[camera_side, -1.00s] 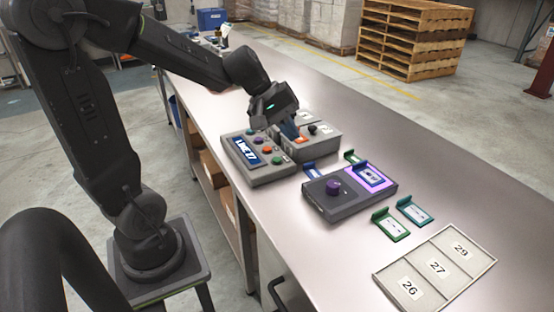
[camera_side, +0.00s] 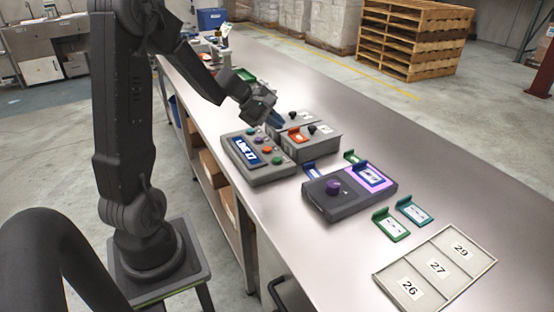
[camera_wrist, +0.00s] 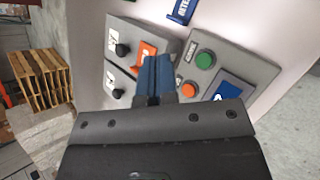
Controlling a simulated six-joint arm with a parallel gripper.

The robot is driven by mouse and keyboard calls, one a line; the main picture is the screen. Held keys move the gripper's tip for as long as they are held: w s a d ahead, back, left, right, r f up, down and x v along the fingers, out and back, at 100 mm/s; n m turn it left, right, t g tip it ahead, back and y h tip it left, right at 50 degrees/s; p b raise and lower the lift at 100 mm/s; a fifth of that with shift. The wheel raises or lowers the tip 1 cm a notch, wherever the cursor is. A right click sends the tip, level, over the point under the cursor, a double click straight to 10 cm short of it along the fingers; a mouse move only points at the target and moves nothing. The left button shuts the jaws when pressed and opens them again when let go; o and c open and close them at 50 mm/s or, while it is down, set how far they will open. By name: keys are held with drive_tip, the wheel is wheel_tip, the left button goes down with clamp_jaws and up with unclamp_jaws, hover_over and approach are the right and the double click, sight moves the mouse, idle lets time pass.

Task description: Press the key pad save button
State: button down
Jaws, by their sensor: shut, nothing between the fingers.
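The key pad (camera_side: 262,175) is a grey box on the bench with a blue labelled panel (camera_side: 246,151) and a row of coloured buttons. A green button (camera_side: 277,160) is at its near end, with an orange button (camera_side: 266,149) and a purple one (camera_side: 257,140) behind it. I cannot read which button is save. My gripper (camera_side: 278,123) has blue fingers, shut and empty, near the far end of the key pad. The fingers also show in the wrist view (camera_wrist: 154,68).
A grey box (camera_side: 322,146) with black knobs and an orange switch (camera_side: 297,134) stands right beside the key pad. A dark unit with a purple knob (camera_side: 333,187), small cards and a numbered tray (camera_side: 377,277) lie nearer.

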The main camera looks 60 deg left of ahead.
sight(276, 160)
drive_tip(key=shift+f, duration=4.35)
drive_tip(key=shift+f, duration=0.4)
drive_tip(key=shift+f, duration=0.45)
drive_tip(key=shift+r, duration=0.9)
drive_tip(key=shift+r, duration=2.45)
